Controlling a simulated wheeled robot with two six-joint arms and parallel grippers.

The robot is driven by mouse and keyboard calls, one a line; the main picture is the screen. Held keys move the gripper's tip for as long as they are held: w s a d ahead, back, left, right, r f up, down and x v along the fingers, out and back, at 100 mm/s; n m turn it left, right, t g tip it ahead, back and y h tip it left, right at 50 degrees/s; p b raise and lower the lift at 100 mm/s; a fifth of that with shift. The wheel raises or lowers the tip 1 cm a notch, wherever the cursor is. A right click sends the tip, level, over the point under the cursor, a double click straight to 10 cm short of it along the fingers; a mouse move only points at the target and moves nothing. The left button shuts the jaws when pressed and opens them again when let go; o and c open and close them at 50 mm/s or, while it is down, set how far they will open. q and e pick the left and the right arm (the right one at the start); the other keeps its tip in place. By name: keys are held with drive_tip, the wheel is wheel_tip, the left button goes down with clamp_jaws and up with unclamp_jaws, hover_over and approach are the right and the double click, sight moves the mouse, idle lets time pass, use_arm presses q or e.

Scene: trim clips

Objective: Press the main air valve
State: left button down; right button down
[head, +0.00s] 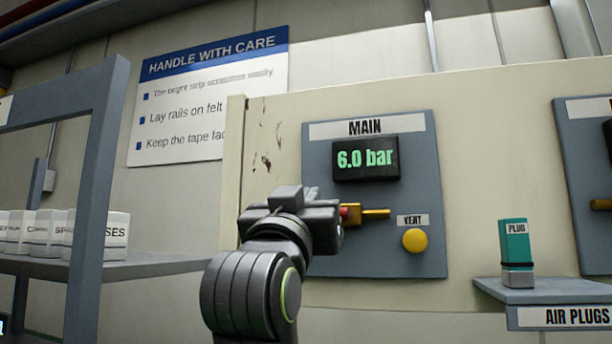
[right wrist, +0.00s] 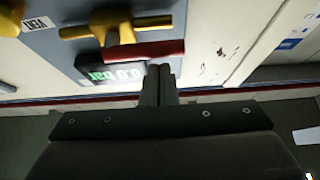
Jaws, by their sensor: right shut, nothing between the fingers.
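The main air valve is on the grey panel (head: 320,150) labelled MAIN, under a display (head: 366,158) reading 6.0 bar. Its yellow body and stem (head: 374,213) and a bit of red show beside my right gripper (head: 308,196), which hides the rest. In the right wrist view, upside down, the valve (right wrist: 122,28) has a red lever (right wrist: 150,49) lying along the yellow crosspiece. My right gripper's fingertips (right wrist: 159,70) are together and empty, close to the red lever. I cannot tell whether they touch it. My left gripper is not in view.
A yellow VENT button (head: 415,240) sits on the panel right of the valve. A teal plug (head: 514,242) stands on the AIR PLUGS shelf (head: 540,295) further right. A grey rack (head: 92,190) with several white boxes stands at the left.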

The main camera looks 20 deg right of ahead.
drive_tip(key=shift+f, duration=0.35)
drive_tip(key=shift+d, duration=0.1)
drive_tip(key=shift+f+n, duration=0.1)
drive_tip(key=shift+n, duration=0.3)
